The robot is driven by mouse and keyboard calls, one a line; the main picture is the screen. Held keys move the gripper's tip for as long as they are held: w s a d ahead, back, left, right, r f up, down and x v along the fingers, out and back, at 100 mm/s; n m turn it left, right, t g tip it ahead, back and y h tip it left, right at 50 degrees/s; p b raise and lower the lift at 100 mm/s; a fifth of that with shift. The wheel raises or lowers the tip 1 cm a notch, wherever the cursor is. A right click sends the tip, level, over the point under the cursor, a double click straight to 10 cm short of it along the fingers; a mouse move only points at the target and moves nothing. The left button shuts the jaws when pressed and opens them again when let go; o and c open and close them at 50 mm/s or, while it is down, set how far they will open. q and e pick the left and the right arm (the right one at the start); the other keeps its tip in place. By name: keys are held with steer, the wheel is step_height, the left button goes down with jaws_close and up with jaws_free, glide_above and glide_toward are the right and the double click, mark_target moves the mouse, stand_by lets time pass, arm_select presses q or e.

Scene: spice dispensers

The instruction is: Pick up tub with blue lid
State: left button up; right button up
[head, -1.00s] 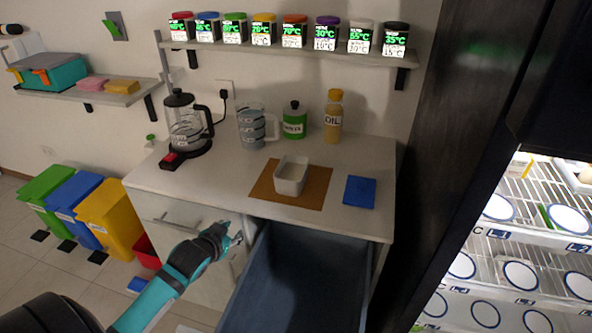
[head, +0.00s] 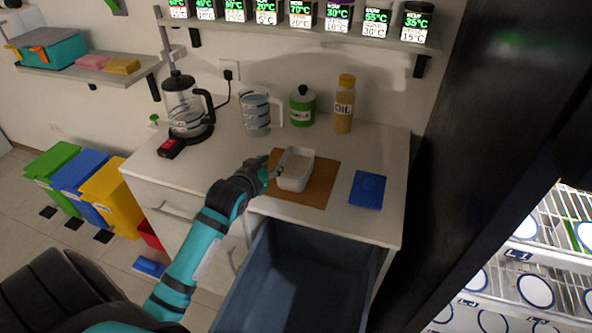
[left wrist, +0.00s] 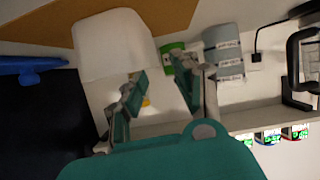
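A white open tub (head: 295,169) stands upright on a brown mat (head: 322,190) on the counter. A flat blue lid (head: 368,190) lies apart, to its right. My left gripper (head: 276,170) is at the tub's left side, very close to it; contact cannot be told. In the left wrist view, the fingers (left wrist: 158,80) are spread with nothing clearly between them, and the white tub (left wrist: 115,43) is just beyond. My right gripper is not in view.
An open drawer (head: 300,278) juts out below the counter. A coffee press (head: 188,105), a jug (head: 256,113), a green canister (head: 302,106) and an oil bottle (head: 344,105) stand behind. Labelled dispensers (head: 375,20) line the shelf above.

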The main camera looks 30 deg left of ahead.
mark_target(282, 158)
arm_select(q)
steer(key=shift+w+a+f, duration=0.15)
steer(key=shift+w+f, duration=0.05)
steer(key=shift+w, duration=0.35)
steer(key=shift+w+f, duration=0.1)
steer(key=shift+w, duration=0.1)
steer(key=x, duration=0.3)
steer(key=p+x, duration=0.1)
steer(key=shift+w+d, duration=0.25)
steer(key=shift+w, duration=0.5)
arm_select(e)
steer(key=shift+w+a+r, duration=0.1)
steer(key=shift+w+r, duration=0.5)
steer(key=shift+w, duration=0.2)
arm_select(q)
steer(key=shift+s, duration=0.1)
steer(key=shift+c, duration=0.3)
jaws_close()
